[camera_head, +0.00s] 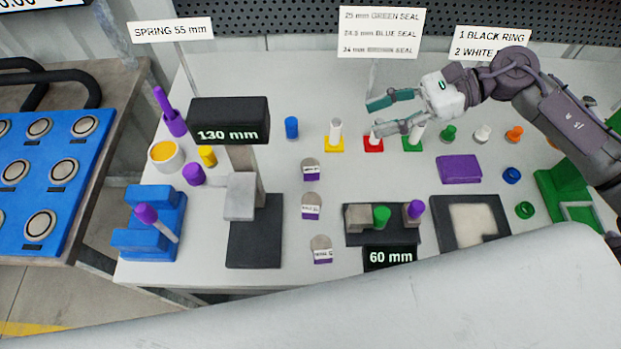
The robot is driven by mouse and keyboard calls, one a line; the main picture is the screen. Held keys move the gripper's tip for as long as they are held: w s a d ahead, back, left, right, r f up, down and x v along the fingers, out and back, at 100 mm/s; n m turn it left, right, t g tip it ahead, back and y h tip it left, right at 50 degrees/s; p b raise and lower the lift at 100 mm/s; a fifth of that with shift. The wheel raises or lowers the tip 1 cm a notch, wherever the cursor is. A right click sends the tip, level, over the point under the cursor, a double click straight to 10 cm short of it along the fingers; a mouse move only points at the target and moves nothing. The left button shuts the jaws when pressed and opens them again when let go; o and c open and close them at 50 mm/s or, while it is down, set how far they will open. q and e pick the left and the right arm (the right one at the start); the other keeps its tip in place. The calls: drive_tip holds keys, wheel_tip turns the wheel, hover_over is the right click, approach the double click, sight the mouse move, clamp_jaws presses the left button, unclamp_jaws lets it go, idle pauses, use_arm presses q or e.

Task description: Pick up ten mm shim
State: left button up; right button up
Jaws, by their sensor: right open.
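Three small grey discs with purple-edged white labels stand in a column at mid-table: the upper disc (310,168), the middle disc (311,205) and the lower disc (321,248). They may be the shims, but their labels are too small to read, so I cannot tell which is ten mm. My right gripper (374,117) reaches in from the right with its fingers pointing left. It is open and empty, above the back of the table and up and right of the discs. My left gripper is not in view.
A black 130 mm press (253,240) stands left of the discs, and a 60 mm fixture (390,257) stands to their right. White posts on a yellow base (334,146) and a red base (373,147) stand near my right gripper. A purple block (460,169) lies further right.

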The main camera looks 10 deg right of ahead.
drive_tip(key=b, duration=0.8)
approach(313, 169)
drive_tip(key=p+x, duration=0.2)
drive_tip(key=x, duration=0.3)
drive_tip(key=shift+w+a+f, duration=0.1)
drive_tip(key=shift+a, duration=0.2)
drive_tip(key=p+x, duration=0.2)
drive_tip(key=x, duration=0.3)
drive_tip(key=shift+a+f, duration=0.1)
drive_tip(key=shift+a, duration=0.05)
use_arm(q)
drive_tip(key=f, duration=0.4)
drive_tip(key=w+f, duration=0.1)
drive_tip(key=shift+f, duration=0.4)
use_arm(e)
clamp_jaws()
